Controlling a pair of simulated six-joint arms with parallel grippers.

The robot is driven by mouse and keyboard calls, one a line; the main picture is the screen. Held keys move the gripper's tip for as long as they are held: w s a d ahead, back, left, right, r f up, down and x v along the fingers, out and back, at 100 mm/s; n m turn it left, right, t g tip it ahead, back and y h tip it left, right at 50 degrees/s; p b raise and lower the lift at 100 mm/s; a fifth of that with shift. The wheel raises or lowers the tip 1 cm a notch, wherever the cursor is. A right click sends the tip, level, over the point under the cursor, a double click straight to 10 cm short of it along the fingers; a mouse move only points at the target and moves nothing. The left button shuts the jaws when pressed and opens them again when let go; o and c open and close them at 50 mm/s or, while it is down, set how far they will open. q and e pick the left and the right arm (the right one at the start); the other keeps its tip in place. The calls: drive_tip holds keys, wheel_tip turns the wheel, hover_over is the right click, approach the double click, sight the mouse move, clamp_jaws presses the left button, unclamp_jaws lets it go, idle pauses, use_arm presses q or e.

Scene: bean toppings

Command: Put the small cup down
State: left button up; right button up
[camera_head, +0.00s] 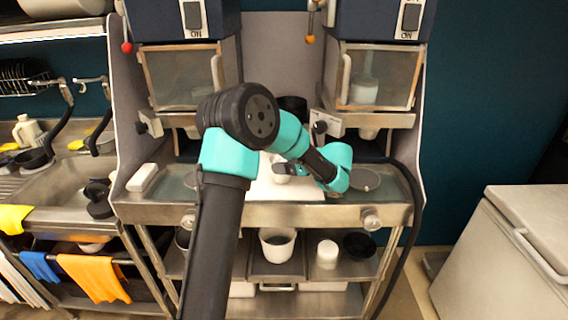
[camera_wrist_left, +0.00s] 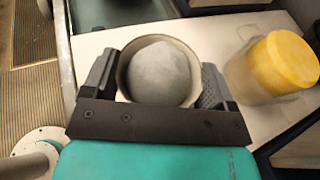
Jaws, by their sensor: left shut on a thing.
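My left gripper (camera_head: 286,169) is shut on a small white cup (camera_head: 277,175) over the white board (camera_head: 290,190) on the steel counter. The arm hides much of this spot in the head view. In the left wrist view, the fingers grip both sides of the small cup (camera_wrist_left: 123,78). The cup is round and filled with a grey, rounded mass. It is over a white surface (camera_wrist_left: 100,42); I cannot tell whether it touches. My right gripper is not in view.
A white block (camera_head: 142,177) lies at the counter's left end. A white tub (camera_head: 277,245) stands on the lower shelf. A sink (camera_head: 70,180) is at left.

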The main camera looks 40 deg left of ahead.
use_arm(q)
drive_tip(key=shift+f, duration=0.3)
drive_tip(key=o, duration=1)
drive_tip(key=shift+c, duration=0.2)
drive_tip(key=shift+r, duration=0.15)
drive_tip(key=v, duration=1.2)
drive_tip(key=shift+d, duration=0.1)
